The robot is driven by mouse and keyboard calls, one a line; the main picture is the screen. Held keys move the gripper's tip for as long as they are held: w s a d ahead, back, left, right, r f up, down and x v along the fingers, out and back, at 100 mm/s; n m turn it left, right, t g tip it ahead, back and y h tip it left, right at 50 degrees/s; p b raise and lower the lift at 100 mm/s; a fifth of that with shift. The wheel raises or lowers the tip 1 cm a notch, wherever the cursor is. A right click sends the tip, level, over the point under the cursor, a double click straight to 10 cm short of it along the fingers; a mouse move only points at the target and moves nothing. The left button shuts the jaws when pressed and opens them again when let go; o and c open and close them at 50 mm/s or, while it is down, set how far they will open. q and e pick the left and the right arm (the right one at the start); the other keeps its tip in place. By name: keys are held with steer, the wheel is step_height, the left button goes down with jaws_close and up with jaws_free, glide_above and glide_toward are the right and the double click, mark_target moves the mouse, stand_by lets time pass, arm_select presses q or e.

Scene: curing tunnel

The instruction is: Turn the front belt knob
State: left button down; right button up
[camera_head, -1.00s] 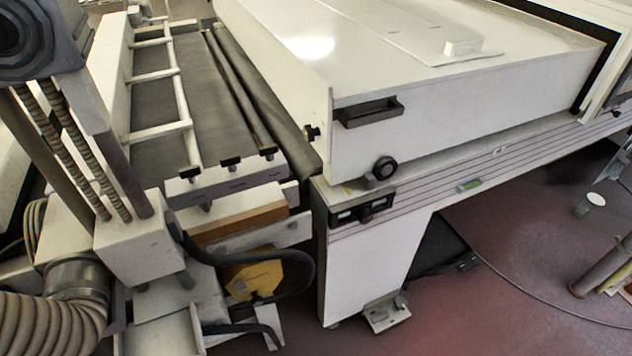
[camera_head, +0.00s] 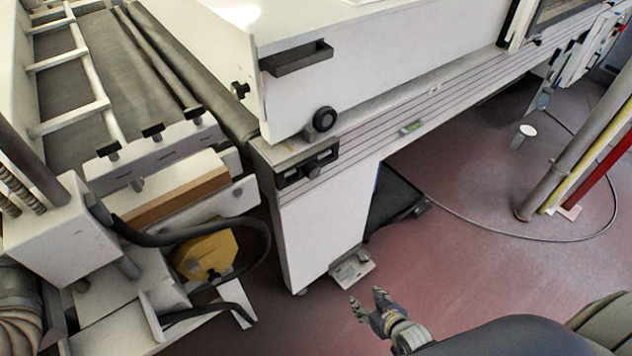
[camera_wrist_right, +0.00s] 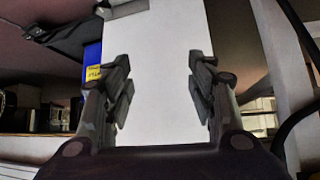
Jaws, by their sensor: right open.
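A dark control panel (camera_head: 305,165) with a black knob (camera_head: 313,168) is set in the front left end of the white machine's long side. A round black knob (camera_head: 322,120) sits just above it, low on the white hood. I cannot tell from the pictures which one is the belt knob. My right gripper (camera_head: 367,303) is open and empty, low in front of the machine, apart from both knobs. In the right wrist view its open fingers (camera_wrist_right: 160,88) face a white panel. Neither knob can be made out there. My left gripper is not in view.
A black handle (camera_head: 296,57) juts from the hood. A foot bracket (camera_head: 351,267) stands below the panel. A yellow block (camera_head: 205,255) and dark hose lie at left. The red floor between is mostly clear.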

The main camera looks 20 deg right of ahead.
steer(key=w+a+r+t+y+b, duration=0.1)
steer(key=w+r+t, duration=0.1)
steer(key=w+r, duration=0.45)
steer(key=w+a+r+t+b, duration=0.1)
steer(key=w+r+t, duration=0.15)
steer(key=r, duration=0.65)
steer(key=n+t+y+b, duration=0.1)
steer(key=t+y+b, duration=0.1)
steer(key=t+y, duration=0.15)
glide_toward(315, 173)
steer(key=shift+h, duration=0.25)
steer(key=x, duration=0.8)
steer(key=shift+w+a, duration=0.25)
steer(key=c, duration=1)
